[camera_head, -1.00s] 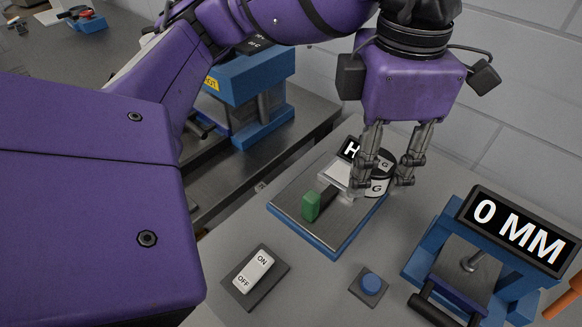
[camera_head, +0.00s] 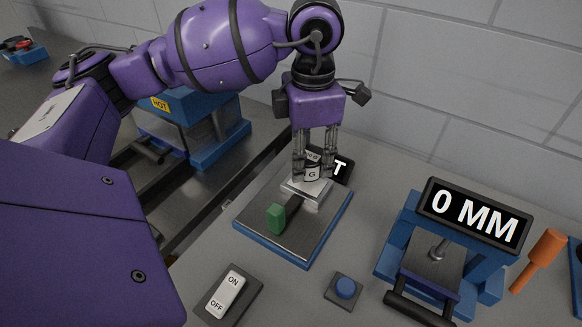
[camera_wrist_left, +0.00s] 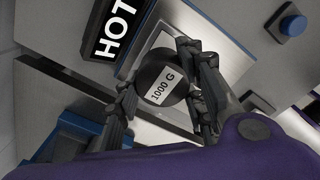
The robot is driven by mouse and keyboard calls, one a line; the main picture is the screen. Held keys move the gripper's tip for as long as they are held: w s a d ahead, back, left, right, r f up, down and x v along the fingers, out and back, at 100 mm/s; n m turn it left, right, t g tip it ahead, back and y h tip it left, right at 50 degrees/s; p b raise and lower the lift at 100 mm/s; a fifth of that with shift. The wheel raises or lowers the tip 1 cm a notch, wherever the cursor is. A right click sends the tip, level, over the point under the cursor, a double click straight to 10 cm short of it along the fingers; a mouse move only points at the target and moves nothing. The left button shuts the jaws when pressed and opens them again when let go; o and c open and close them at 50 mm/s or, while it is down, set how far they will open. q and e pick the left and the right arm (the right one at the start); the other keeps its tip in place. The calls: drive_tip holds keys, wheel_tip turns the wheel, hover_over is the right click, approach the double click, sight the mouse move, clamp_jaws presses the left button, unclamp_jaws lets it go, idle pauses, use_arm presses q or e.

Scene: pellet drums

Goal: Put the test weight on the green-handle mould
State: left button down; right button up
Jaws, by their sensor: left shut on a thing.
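The test weight (camera_head: 312,174), a dark cylinder with a white label, is between the fingers of my left gripper (camera_head: 314,174). In the left wrist view the weight (camera_wrist_left: 159,84) reads 1000 G and my left gripper is shut around it. The green-handle mould (camera_head: 307,191) is a pale square block on a metal plate, with its green handle (camera_head: 277,218) pointing toward the front left. The weight is upright, directly over the mould's block; I cannot tell whether they touch. The fingers partly hide the weight. My right gripper is not in view.
The blue-edged hot plate (camera_head: 318,229) lies under the mould, with a HOT sign (camera_wrist_left: 114,28) behind. An ON/OFF switch (camera_head: 227,294) and blue button (camera_head: 346,287) are in front. A gauge reading 0 MM (camera_head: 474,217) stands right. A blue press (camera_head: 203,120) stands at left.

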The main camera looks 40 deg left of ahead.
sight(308, 155)
use_arm(q)
drive_tip(key=shift+f, duration=1.25)
drive_tip(key=shift+f, duration=0.1)
drive_tip(key=shift+f, duration=0.1)
drive_tip(key=c, duration=1.1)
unclamp_jaws()
drive_tip(key=shift+s, duration=0.1)
wheel_tip(308, 155, up, 12)
drive_tip(key=shift+r, duration=0.2)
